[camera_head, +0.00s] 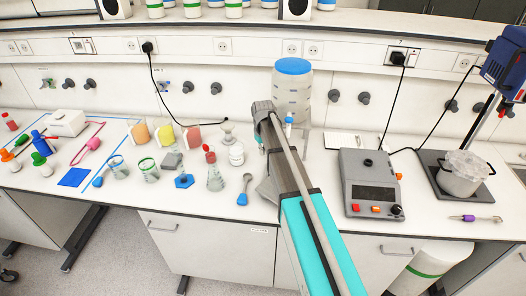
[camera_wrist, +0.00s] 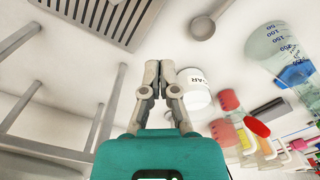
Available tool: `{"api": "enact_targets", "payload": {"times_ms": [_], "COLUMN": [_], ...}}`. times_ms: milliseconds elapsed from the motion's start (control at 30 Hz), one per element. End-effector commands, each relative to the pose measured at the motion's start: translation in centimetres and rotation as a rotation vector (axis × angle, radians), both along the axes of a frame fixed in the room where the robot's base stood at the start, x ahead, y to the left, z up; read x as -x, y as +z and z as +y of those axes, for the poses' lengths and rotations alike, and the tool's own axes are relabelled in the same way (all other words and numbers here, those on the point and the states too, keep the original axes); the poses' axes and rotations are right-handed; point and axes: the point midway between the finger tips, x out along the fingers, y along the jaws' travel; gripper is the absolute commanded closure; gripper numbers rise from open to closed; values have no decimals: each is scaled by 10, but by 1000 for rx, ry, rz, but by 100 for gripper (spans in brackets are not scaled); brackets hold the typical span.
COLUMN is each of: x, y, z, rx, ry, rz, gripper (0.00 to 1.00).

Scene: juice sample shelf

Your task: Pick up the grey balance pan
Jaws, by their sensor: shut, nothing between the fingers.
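My gripper (camera_wrist: 160,70) is shut and empty, its two fingertips together over the white bench in the wrist view. In the head view my arm's own links hide most of it. I cannot tell for sure which item is the grey balance pan. A grey spoon-shaped piece with a round end (camera_head: 242,199) lies on the bench left of my arm. It also shows in the wrist view (camera_wrist: 203,27), apart from the fingertips. A small grey square item (camera_head: 172,160) stands among the glassware. A grey slatted plate (camera_wrist: 100,14) lies beyond the fingertips, apart from them.
A white jar (camera_wrist: 195,95) stands close to the right of the fingers. A large blue-lidded container (camera_head: 292,90) stands behind my arm. A grey device (camera_head: 370,185) and a pot (camera_head: 463,177) stand right.

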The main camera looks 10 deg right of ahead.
Motion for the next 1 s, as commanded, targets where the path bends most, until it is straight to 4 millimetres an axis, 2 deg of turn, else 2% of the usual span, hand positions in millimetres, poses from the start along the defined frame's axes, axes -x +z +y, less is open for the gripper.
{"api": "enact_targets", "payload": {"times_ms": [367, 500, 567, 667, 767, 1000], "x": [0, 4, 10, 27, 55, 148], "y": [1, 1, 1, 0, -1, -5], "z": [0, 0, 0, -1, -1, -4], "rx": [0, 0, 0, 0, 0, 1], "ry": [0, -3, -8, -25, -55, -163], "rz": [0, 0, 0, 0, 0, 0], "gripper": [100, 74, 74, 74, 74, 74]}}
